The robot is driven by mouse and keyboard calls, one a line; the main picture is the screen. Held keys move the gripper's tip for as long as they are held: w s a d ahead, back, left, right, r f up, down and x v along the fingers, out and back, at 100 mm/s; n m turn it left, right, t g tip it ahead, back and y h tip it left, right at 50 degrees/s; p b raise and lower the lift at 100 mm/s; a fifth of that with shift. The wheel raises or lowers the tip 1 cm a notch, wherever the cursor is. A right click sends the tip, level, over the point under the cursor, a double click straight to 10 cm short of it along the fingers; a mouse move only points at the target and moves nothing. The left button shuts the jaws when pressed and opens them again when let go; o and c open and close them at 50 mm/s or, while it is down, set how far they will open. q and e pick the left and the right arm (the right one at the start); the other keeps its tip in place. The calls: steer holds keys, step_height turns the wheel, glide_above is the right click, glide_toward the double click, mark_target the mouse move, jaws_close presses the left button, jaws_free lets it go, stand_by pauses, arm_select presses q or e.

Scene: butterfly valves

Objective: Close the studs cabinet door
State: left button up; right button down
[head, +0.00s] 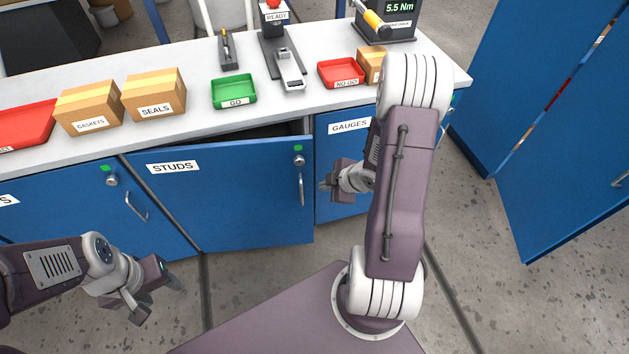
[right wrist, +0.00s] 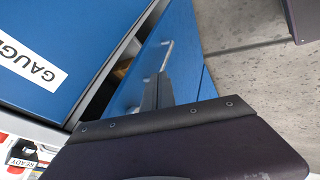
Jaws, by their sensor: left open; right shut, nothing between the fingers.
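The blue studs cabinet door (head: 235,205) is in the middle of the head view, with a STUDS label and an upright handle (head: 300,188) near its right edge. It stands ajar, with a dark gap (head: 265,132) above it below the worktop. In the right wrist view, the door (right wrist: 185,45) shows beyond a dark opening. My right gripper (head: 325,186) is shut and empty, just right of the door's handle edge; the wrist view shows its fingers (right wrist: 157,90) near the handle. I cannot tell whether they touch. My left gripper (head: 158,294) is open and empty, low at the left.
The gauges cabinet (head: 335,150) is to the right of the studs door, partly behind my right arm. The worktop (head: 205,125) carries boxes, red trays and a green tray (head: 234,91). A tall blue cabinet with an open door (head: 575,140) stands at the right. Floor in front is clear.

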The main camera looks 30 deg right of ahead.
steer(key=shift+w+d+f+b, duration=0.1)
steer(key=shift+w+f+b, duration=0.05)
steer(key=shift+w+f, duration=1)
steer(key=shift+w+d+f+b, duration=0.1)
steer(key=shift+w+f+b, duration=0.1)
steer(key=shift+w+f, duration=0.95)
steer(key=shift+w+f+b, duration=0.15)
steer(key=shift+w+f, duration=0.45)
steer(key=shift+w, duration=1.1)
